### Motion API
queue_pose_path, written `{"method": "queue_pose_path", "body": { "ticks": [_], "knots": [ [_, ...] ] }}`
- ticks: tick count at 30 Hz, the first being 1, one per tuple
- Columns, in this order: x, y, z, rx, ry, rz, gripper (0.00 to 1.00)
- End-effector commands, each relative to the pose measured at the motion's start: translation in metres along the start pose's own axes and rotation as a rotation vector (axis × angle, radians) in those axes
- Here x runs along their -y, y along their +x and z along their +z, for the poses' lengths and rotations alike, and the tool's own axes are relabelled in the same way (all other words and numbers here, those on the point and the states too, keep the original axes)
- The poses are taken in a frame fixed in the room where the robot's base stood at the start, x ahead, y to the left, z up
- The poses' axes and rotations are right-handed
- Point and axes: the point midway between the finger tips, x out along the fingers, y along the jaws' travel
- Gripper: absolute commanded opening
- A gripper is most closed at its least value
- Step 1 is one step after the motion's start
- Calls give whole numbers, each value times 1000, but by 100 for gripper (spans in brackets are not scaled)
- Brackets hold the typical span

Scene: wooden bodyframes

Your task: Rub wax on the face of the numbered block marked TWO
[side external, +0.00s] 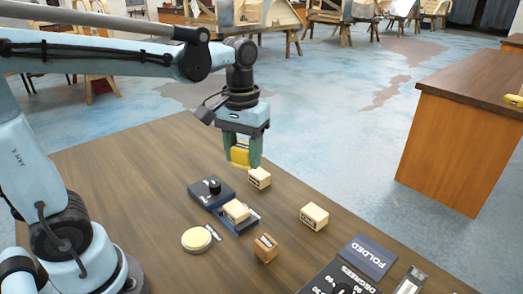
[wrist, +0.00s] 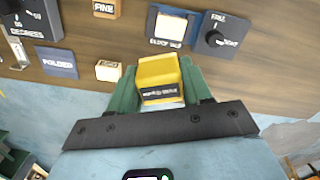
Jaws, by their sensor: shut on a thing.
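My gripper (side external: 242,164) is shut on a yellow block (side external: 240,156), held above the table. The yellow block (wrist: 158,75) sits between the green fingers in the wrist view, with a dark label I cannot read; I cannot tell if it is the wax. A pale block (side external: 259,178) stands just below and right of the gripper. Another pale block (side external: 314,216) lies further right; a browner block (side external: 265,247) stands nearer the camera. A pale block (side external: 235,211) rests on a dark blue device. I cannot read TWO on any block.
The dark blue device (side external: 212,190) has a black knob.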

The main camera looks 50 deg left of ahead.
Motion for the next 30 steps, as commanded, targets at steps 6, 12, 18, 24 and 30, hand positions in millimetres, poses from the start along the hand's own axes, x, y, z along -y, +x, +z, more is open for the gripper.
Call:
{"method": "queue_pose_path", "body": {
  "ticks": [6, 12, 18, 24, 30],
  "knots": [
    [-4, 17, 6, 1, -386, 0, 24],
    [-6, 32, 12, 1, -741, 0, 24],
    [-8, 42, 17, 1, -1026, -1, 24],
    [-8, 48, 20, 1, -1171, -1, 24],
    [-8, 54, 20, 1, -1198, -1, 24]
  ]
}}
